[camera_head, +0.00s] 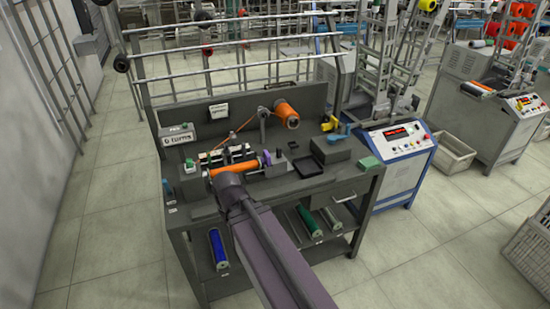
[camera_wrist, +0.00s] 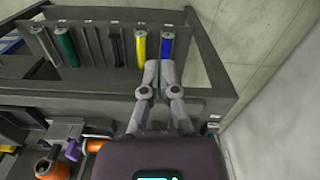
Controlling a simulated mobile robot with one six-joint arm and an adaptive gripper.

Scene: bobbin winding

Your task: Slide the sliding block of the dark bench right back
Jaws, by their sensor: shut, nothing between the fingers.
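The dark bench (camera_head: 205,207) stands in the middle of the head view. On its top is a winding unit with an orange bobbin (camera_head: 235,169). A small purple part (camera_head: 267,158) sits at the bobbin's right end, with a grey block (camera_head: 280,166) beside it; I take this as the sliding block, but cannot be sure. My arm covers the bench's front edge, and my gripper's fingers do not show clearly there. In the wrist view my gripper (camera_wrist: 158,65) is shut and empty, over the bench front near the tube shelf. Purple parts (camera_wrist: 62,132) show at lower left.
A large orange spool (camera_head: 286,113) stands at the bench's back. A black tray (camera_head: 307,166) and a dark box (camera_head: 330,153) lie to the right. Blue (camera_head: 217,246) and green (camera_head: 309,221) tubes lie on the lower shelf. A control cabinet (camera_head: 398,158) stands right of the bench.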

